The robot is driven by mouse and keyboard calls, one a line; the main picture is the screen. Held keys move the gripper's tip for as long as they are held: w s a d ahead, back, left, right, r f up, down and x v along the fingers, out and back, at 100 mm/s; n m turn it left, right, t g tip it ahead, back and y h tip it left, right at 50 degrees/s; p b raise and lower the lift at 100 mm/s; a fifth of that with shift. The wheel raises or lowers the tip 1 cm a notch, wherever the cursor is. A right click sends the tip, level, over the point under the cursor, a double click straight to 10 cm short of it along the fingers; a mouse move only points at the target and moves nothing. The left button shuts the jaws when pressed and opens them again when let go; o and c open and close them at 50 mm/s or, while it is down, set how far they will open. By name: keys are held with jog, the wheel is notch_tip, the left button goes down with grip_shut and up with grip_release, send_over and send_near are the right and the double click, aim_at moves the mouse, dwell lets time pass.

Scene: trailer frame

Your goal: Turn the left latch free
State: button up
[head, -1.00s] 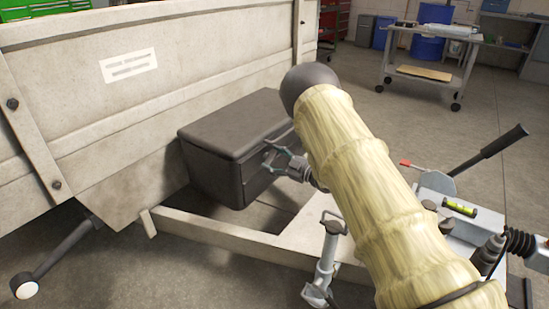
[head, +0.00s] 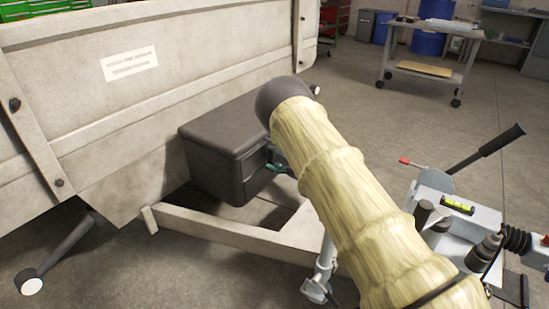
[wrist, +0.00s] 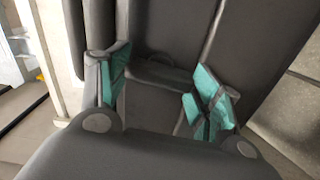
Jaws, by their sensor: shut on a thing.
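The dark grey storage box (head: 215,135) with a lid sits on the trailer's drawbar frame. My gripper (head: 276,166) is at the box's front face, mostly hidden behind my sleeved arm in the head view. In the wrist view, my gripper (wrist: 160,84) has its teal-padded fingers on both sides of a dark latch (wrist: 153,72) on the box front. It is shut on this latch, whose edges blend into the dark box. I cannot tell the latch's turn angle, and no second latch shows clearly.
The pale trailer wall (head: 160,100) rises behind the box. The drawbar beam (head: 215,228) runs below it. The grey hitch with a lever (head: 490,143) stands at the right. A wheeled cart (head: 430,60) is farther back on open floor.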

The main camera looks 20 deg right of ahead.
jog(key=shift+s+f+n, duration=0.1)
jog(key=shift+n, duration=0.5)
jog(key=o, duration=1)
jog(key=v, duration=1.2)
jog(key=shift+d, duration=0.1)
